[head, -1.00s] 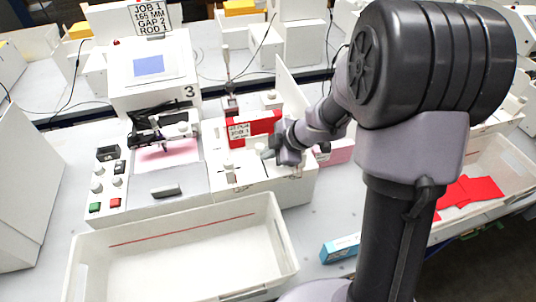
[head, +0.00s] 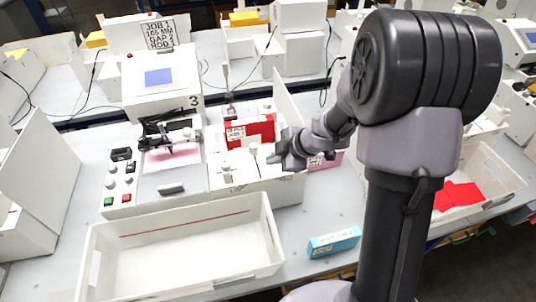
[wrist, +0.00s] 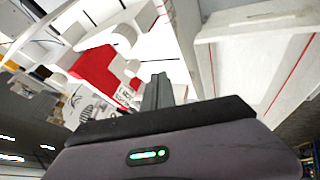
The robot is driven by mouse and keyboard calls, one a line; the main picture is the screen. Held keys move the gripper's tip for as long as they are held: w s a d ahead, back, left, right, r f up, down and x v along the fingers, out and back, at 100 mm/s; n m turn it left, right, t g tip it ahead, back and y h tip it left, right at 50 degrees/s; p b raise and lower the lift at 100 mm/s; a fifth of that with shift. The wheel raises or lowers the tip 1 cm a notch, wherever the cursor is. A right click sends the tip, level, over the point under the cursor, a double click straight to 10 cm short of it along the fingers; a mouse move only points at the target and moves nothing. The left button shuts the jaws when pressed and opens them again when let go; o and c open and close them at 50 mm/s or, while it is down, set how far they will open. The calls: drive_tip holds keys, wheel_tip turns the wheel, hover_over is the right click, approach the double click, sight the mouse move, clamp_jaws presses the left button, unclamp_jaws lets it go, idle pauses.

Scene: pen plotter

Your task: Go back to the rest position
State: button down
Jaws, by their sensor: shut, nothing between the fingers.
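My gripper (head: 274,157) is in the head view at the right part of the white pen plotter (head: 160,95) marked 3, in front of the red labelled block (head: 262,130). In the wrist view my gripper's fingers (wrist: 158,88) are together, with nothing between them. The red block (wrist: 95,70) is to the left of the fingers there. Pink material (head: 172,153) lies under the plotter's black carriage. My arm covers part of the bench at the right.
An empty white tray (head: 100,262) with a red line stands at the front left. A blue box (head: 334,243) lies to its right. A second tray (head: 505,178) holding red pieces (head: 458,196) is at the right. Bench between the blue box and plotter is clear.

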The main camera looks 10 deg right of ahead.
drive_tip(key=d+r+m+t+h+b, duration=0.45)
drive_tip(key=d+r+m+h, duration=0.25)
drive_tip(key=r+m, duration=0.4)
drive_tip(key=s+a+f+m+g+y+b, duration=0.1)
drive_tip(key=s+a+m, duration=0.4)
drive_tip(key=s, duration=0.7)
drive_tip(key=s+a+f+m+g+y+b, duration=0.2)
drive_tip(key=s+a+m+b, duration=0.3)
drive_tip(key=s, duration=0.6)
drive_tip(key=a+g+y+b, duration=0.1)
drive_tip(key=a, duration=0.1)
drive_tip(key=shift+s+a+g, duration=0.3)
drive_tip(key=shift+s+g, duration=0.05)
drive_tip(key=shift+f, duration=0.1)
